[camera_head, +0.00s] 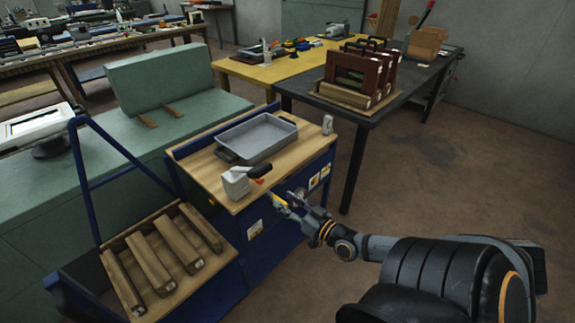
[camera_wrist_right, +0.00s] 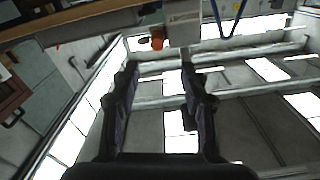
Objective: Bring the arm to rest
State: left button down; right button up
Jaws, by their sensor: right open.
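My right arm comes in from the lower right in the head view. Its gripper (camera_head: 284,203) is beside the front edge of the blue workbench, close to the white block-like holder (camera_head: 236,182). In the right wrist view the gripper's two fingers (camera_wrist_right: 160,95) stand apart with nothing between them. Beyond them that view shows the ceiling lights and, at the top, the bench edge (camera_wrist_right: 62,18). My left gripper is not in view.
A grey tray (camera_head: 257,137) sits on the wooden bench top (camera_head: 196,167). A dark table (camera_head: 330,90) with brown frames (camera_head: 362,72) stands behind. Wooden bars (camera_head: 150,262) lie on a lower shelf at left. The floor (camera_head: 440,165) at right is clear.

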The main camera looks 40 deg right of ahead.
dwell(0.3)
jog(key=s+d+f+g+h+p, duration=0.1)
jog(key=s+d+f+g, duration=0.2)
jog(key=f, duration=0.4)
jog(key=s+d+f+g+h+p, duration=0.1)
jog(key=s+d+f+h+p, duration=0.1)
jog(key=d+f, duration=0.45)
jog(key=s+a+f+g+p, duration=0.1)
jog(key=s+f+g, duration=0.1)
jog(key=s+f, duration=0.35)
jog(key=s+a+f+g, duration=0.1)
jog(key=s+f+g, duration=0.15)
jog(key=f, duration=0.65)
jog(key=s+a+f+n+g+p, duration=0.1)
jog(key=s+a+f+g, duration=0.3)
jog(key=s+a+f, duration=0.3)
jog(key=s+a+f+g+y+p, duration=0.1)
jog(key=s+a+f+g, duration=0.3)
jog(key=s, duration=1.1)
jog(key=a+f, duration=0.3)
jog(key=a, duration=0.3)
jog(key=shift+a+f+n+p, duration=0.3)
jog(key=shift+f+n, duration=0.1)
